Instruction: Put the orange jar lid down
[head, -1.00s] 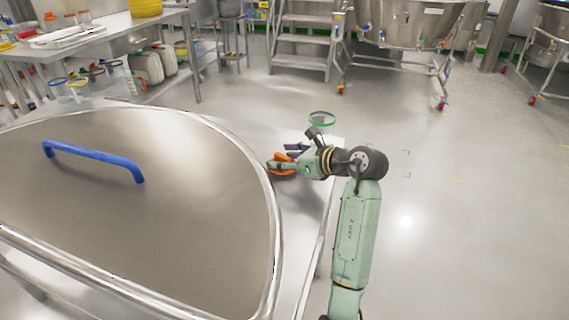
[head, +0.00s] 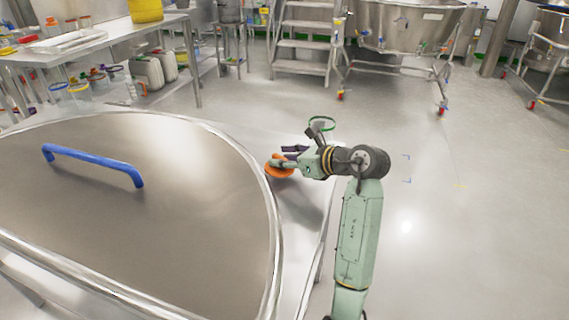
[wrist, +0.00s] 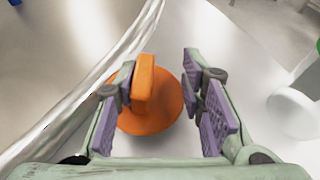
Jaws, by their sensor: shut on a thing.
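The orange jar lid (head: 277,171) is a round disc with a raised bar on top. It is at the narrow strip of steel surface just right of the big domed cover. In the wrist view the lid (wrist: 165,118) lies between my fingers, its bar against the left finger's purple pads. A gap shows between the bar and the right finger's pads in that view. My gripper (head: 284,160) is shut on the lid. I cannot tell whether the lid's underside touches the surface.
The steel cover (head: 200,190) with a blue handle (head: 95,165) fills the left. A green ring-shaped rim (head: 322,123) stands behind my gripper. A white round object (wrist: 293,112) is at right in the wrist view. Bare steel surface (head: 300,205) lies in front of the lid.

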